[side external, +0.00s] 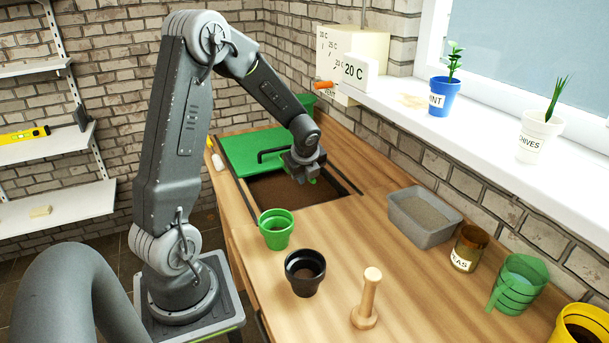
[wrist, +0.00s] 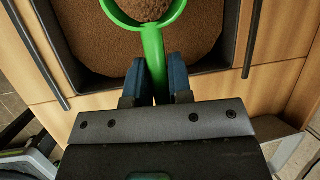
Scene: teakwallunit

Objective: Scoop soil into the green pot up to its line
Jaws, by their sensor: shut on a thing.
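My gripper (side external: 303,172) is over the sunken soil bin. In the wrist view its fingers (wrist: 157,88) are shut on the handle of a green scoop (wrist: 153,45). The scoop's bowl holds brown soil (wrist: 145,8) and is over the soil bed (wrist: 85,40); its upper part is cut off by the frame edge. In the side view the scoop is mostly hidden behind the gripper. The green pot (side external: 276,237) stands upright on the bench, in front of the bin.
A green lid (side external: 245,152) with a black handle lies at the bin's back left. A black pot (side external: 304,285) and a wooden tamper (side external: 368,300) stand in front. A grey tray (side external: 424,226), brown jar (side external: 469,248) and green jug (side external: 518,285) are on the right.

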